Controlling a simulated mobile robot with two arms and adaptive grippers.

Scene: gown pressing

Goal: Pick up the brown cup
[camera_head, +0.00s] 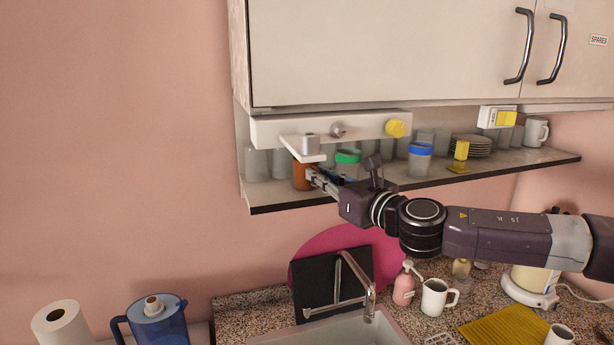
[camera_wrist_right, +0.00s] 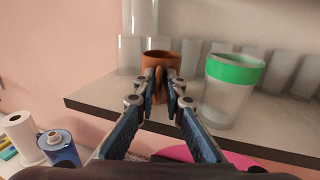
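The brown cup (camera_wrist_right: 162,59) stands upright on the open shelf under the wall cabinet, near the shelf's left end. In the head view its orange-brown side (camera_head: 301,176) shows below a white bracket, partly hidden by my gripper. My right gripper (camera_head: 314,177) reaches in from the right at the cup. In the right wrist view the two fingertips (camera_wrist_right: 161,78) are drawn close together, one on each side of the cup's handle, and appear shut on it. The cup seems to rest on the shelf. My left gripper is not in view.
A clear glass with a green rim (camera_wrist_right: 233,88) stands close right of the cup. A tall clear glass (camera_wrist_right: 130,50) stands behind left. The cabinet's lower rail (camera_head: 290,130) hangs low over the shelf (camera_head: 400,186). A sink and tap (camera_head: 369,290) lie below.

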